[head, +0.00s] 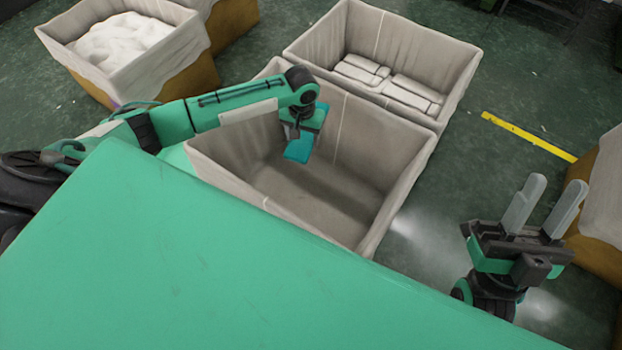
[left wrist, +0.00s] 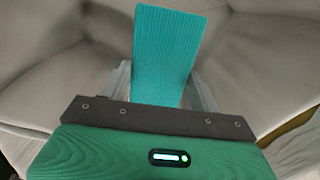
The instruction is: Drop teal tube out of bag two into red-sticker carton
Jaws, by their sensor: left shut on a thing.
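My left gripper (head: 301,132) is shut on a ribbed teal tube (head: 299,149) and holds it inside the mouth of the near middle carton (head: 398,187), below its rim. The tube also shows in the left wrist view (left wrist: 165,52), upright between the fingers, with pale liner walls around it. That carton has a grey-beige liner, and the part of its floor in view is bare. No red sticker shows on any carton. My right gripper (head: 556,188) is open and empty at the right, its fingers pointing up.
Behind stands a lined carton (head: 467,82) with several white folded packs. A carton (head: 194,48) at the upper left holds white material. Another carton (head: 600,190) is cut off at the right edge. A yellow stripe (head: 528,136) marks the green floor.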

